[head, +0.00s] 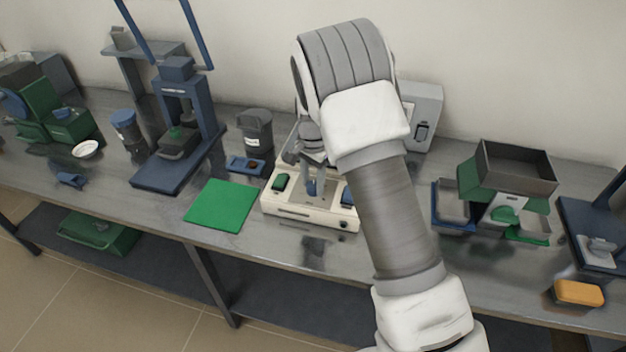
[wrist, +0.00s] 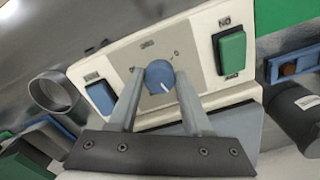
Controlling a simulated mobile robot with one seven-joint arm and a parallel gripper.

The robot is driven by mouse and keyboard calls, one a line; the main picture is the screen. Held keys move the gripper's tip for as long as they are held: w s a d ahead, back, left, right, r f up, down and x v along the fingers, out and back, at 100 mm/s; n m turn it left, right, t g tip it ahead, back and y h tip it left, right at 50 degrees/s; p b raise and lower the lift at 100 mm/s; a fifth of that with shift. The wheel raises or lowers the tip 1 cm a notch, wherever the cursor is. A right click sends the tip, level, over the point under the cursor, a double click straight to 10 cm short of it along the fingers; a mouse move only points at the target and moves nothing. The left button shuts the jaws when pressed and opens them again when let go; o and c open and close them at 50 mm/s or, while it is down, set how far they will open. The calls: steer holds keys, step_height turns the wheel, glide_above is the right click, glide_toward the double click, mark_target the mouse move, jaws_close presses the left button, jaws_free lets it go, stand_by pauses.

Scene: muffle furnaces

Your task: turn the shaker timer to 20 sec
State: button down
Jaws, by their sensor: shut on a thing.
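The shaker (head: 290,211) is a cream unit on the bench, and its front panel (wrist: 205,40) fills the middle of the wrist view. A round blue timer knob (wrist: 159,75) sits on a grey plate with small markings, between a green rocker switch (wrist: 232,52) and a blue one (wrist: 101,97). The knob's white pointer line faces the lower right in the wrist view. My gripper (wrist: 160,80) is shut on the knob, one finger on each side. In the head view my gripper (head: 313,172) is over the panel. Most dial markings are too small to read.
A green mat (head: 221,205) lies left of the shaker, with a small blue box (head: 247,165) and a dark jar (head: 256,134) behind. A blue press (head: 178,120) stands farther left. A green hopper device (head: 505,185) stands right. My arm hides part of the bench.

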mark_target(312, 185)
steer(key=m, duration=0.2)
steer(key=m+p, duration=0.1)
steer(key=m, duration=0.2)
steer(key=shift+w+a+r+m, duration=0.1)
steer(key=shift+r+m, duration=0.05)
steer(key=shift+m, duration=0.15)
steer(key=m+p, duration=0.2)
steer(key=m, duration=0.2)
steer(key=shift+m, duration=0.4)
steer(key=shift+w, duration=0.1)
steer(key=shift+c, duration=1.7)
jaws_free()
step_height(312, 185, up, 17)
steer(key=shift+r, duration=0.15)
